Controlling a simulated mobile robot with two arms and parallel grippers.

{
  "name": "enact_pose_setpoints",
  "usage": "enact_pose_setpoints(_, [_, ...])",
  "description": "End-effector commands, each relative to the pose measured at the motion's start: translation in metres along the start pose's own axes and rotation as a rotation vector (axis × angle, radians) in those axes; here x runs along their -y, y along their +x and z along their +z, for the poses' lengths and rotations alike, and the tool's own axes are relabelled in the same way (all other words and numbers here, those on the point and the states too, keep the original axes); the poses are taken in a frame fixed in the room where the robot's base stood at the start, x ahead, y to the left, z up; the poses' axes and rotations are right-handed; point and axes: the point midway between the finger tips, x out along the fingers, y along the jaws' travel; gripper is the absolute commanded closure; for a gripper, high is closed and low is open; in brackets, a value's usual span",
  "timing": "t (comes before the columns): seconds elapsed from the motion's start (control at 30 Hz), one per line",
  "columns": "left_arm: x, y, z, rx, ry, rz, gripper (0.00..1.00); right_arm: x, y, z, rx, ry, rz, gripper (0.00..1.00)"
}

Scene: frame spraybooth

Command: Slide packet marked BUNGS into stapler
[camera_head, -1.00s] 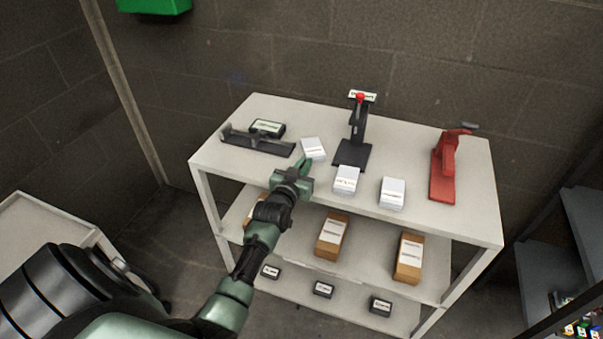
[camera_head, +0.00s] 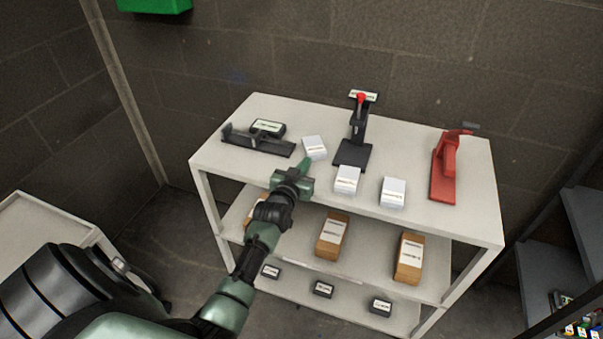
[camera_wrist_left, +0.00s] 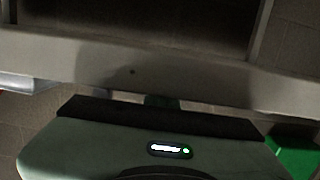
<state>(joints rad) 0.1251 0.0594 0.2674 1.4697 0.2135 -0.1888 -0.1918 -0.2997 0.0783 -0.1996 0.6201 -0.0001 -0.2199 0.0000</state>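Three white packets stand on the top shelf: one at the left (camera_head: 314,147), one in the middle (camera_head: 347,180) and one at the right (camera_head: 392,193). Their labels are too small to read, so I cannot tell which says BUNGS. A black upright device with a red knob (camera_head: 356,130) stands behind the middle packet. A red device (camera_head: 444,170) stands at the right. I cannot tell for sure which is the stapler. My left gripper (camera_head: 305,164) is at the near side of the left packet; contact is unclear. Its fingers are mostly hidden. My right gripper is out of view.
A long black device (camera_head: 250,143) and a black labelled box (camera_head: 268,127) sit at the top shelf's left. Brown boxes (camera_head: 331,237) stand on the shelf below, with small black boxes (camera_head: 322,289) lower down. The shelf's front edge (camera_wrist_left: 150,75) crosses the left wrist view.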

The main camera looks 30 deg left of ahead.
Motion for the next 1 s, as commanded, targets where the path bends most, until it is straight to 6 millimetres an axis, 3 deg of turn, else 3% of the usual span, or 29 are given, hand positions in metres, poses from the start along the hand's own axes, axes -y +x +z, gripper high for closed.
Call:
enact_pose_setpoints(0.3, [-0.0001, 0.0, 0.0, 0.0, 0.0, 0.0, 1.0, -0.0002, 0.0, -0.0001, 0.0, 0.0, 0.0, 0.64])
enact_pose_setpoints(0.33, [-0.0001, 0.0, 0.0, 0.0, 0.0, 0.0, 0.96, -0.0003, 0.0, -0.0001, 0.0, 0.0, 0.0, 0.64])
enact_pose_setpoints(0.6, [0.0, 0.0, 0.0, 0.0, 0.0, 0.0, 0.21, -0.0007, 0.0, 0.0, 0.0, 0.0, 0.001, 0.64])
enact_pose_setpoints(1.0, [-0.0001, -0.0038, 0.0011, 0.001, 0.0, 0.0, 0.2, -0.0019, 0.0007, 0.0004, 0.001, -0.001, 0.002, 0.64])
